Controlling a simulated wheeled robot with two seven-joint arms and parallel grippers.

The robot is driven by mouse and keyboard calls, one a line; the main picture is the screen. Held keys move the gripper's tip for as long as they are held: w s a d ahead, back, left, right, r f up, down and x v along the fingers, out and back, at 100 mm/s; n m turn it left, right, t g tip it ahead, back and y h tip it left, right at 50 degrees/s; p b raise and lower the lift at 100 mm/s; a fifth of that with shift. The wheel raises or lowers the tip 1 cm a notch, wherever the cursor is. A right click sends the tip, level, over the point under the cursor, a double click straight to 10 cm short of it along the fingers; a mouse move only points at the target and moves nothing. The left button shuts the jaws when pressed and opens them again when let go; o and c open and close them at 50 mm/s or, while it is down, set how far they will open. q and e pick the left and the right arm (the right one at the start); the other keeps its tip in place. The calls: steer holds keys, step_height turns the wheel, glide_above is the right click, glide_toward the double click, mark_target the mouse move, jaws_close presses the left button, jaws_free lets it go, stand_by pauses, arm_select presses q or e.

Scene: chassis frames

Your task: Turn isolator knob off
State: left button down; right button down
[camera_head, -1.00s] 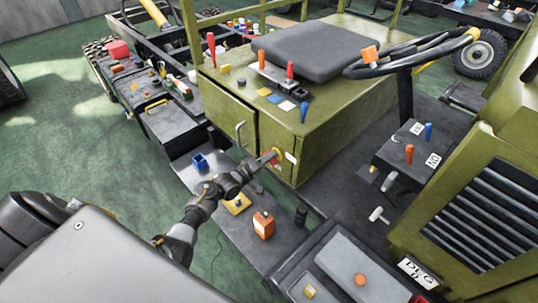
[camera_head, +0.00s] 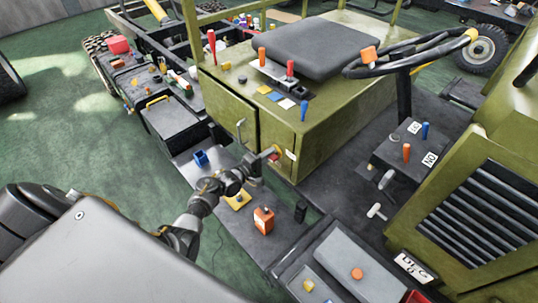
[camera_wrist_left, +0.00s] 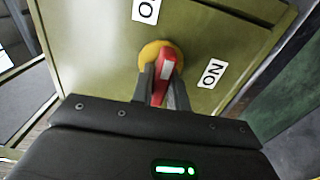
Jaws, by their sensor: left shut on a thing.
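The isolator knob (camera_wrist_left: 166,72) is a red handle with a white stripe on a yellow round base (camera_wrist_left: 151,52), mounted on the green cabinet's side panel. In the left wrist view an "ON" label (camera_wrist_left: 213,74) is to its right and an "O" label (camera_wrist_left: 145,10), cut by the top edge, is above it. The red handle points between up and the upper right. My left gripper (camera_wrist_left: 163,92) is shut on the handle, one finger on each side. In the head view my left gripper (camera_head: 263,158) reaches the cabinet panel and mostly hides the knob. My right gripper is not in view.
The green cabinet (camera_head: 225,110) carries a black seat (camera_head: 312,48) and several coloured levers. A steering wheel (camera_head: 410,52) stands to the right.

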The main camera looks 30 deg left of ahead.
arm_select(q)
steer(key=c, duration=1.4)
jaws_free()
steer(key=b+v, duration=0.1)
steer(key=v, duration=0.9)
steer(key=shift+s+a, duration=0.2)
steer(key=shift+s, duration=0.15)
